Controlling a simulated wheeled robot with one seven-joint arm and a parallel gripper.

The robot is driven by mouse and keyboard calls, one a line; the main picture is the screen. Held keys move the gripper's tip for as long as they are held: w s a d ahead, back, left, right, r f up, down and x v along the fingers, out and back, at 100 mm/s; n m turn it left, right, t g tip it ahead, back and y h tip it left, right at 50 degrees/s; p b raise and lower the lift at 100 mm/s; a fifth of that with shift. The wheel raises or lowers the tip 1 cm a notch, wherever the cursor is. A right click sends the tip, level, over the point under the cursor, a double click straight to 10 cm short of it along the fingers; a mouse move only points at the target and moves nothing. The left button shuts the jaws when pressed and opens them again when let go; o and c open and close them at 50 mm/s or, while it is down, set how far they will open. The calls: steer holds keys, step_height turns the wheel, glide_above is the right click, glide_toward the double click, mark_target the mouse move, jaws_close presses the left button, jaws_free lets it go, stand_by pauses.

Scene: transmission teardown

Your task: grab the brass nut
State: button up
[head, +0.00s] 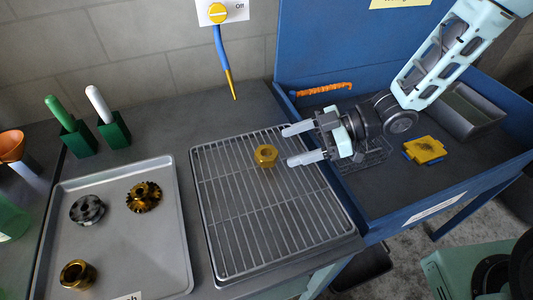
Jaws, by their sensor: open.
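The brass nut (265,155) lies on the wire rack (270,252), near its upper middle. It is a gold hexagonal nut with a hole through it. My gripper (288,146) is open, with its two pale fingers spread and pointing left toward the nut. The fingertips are a little to the right of the nut in the picture. The nut is fully visible and nothing covers it. I cannot tell the exact height of the fingers above the rack.
A metal tray (130,250) at left holds a brass gear (144,196), a dark grey part (87,210) and a brass ring (77,274). A blue-walled bin (330,42) at right holds a yellow block (425,150). A blue-and-yellow hose (224,62) hangs behind the rack.

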mark_target(270, 152)
steer(key=x, duration=0.3)
steer(key=p+x, duration=0.1)
steer(key=shift+s+a+r, duration=0.1)
steer(key=shift+a+r, duration=0.15)
steer(key=shift+a+f, duration=0.25)
steer(key=shift+a, duration=0.2)
steer(key=c, duration=1.4)
steer(key=shift+o, duration=0.2)
